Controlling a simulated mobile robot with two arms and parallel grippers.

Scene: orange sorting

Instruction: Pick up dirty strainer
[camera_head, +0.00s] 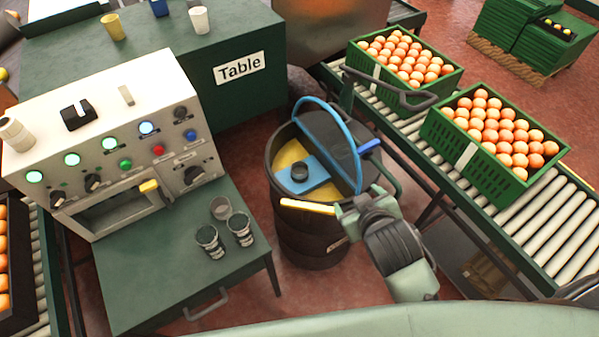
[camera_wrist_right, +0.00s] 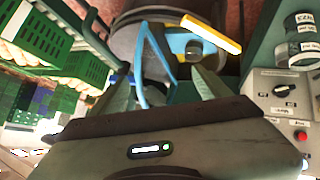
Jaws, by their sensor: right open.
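I cannot tell which piece is the dirty strainer. My right gripper (camera_head: 358,185) is open and empty at the drum's right side, fingers toward the opening (camera_wrist_right: 163,62). My left gripper is not in view.
A yellow bar (camera_head: 308,206) and a blue bar (camera_head: 370,146) lie close to my right gripper. A roller conveyor (camera_head: 560,225) with green crates of oranges (camera_head: 450,160) runs at the right. A white control panel (camera_head: 110,130) stands at the left behind the low table (camera_head: 165,280).

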